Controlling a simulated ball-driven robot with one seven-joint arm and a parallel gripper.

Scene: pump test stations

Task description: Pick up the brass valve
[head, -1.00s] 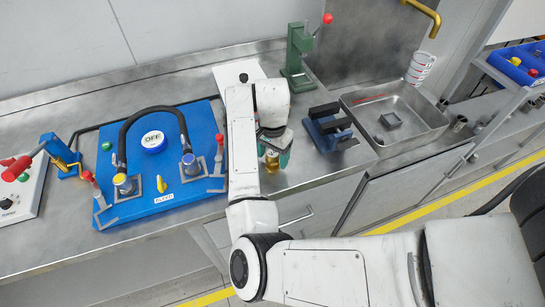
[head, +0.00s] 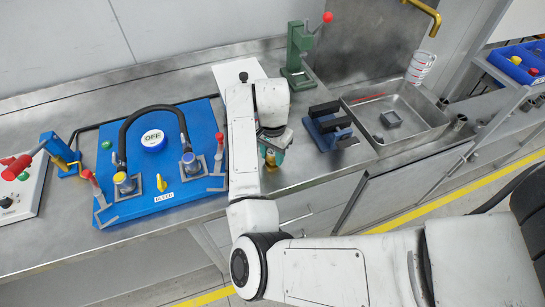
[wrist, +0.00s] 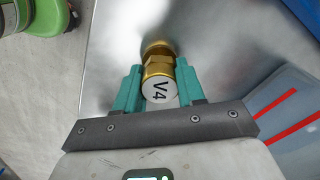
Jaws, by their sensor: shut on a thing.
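The brass valve (wrist: 158,68) is a gold-coloured fitting with a round white end cap marked V4, seen in the wrist view. It sits between the teal fingers of my gripper (wrist: 158,90), which is shut on it. In the head view the brass valve (head: 271,158) shows partly below my gripper (head: 275,140), at the counter's front part, right of the blue board. My arm hides part of that area. I cannot tell whether the valve touches the counter.
A blue board (head: 180,199) with a black hose lies to the left. A dark slotted holder on a blue base (head: 328,130) stands close on the right, with a metal sink (head: 425,118) beyond it. A green press (head: 297,55) stands behind.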

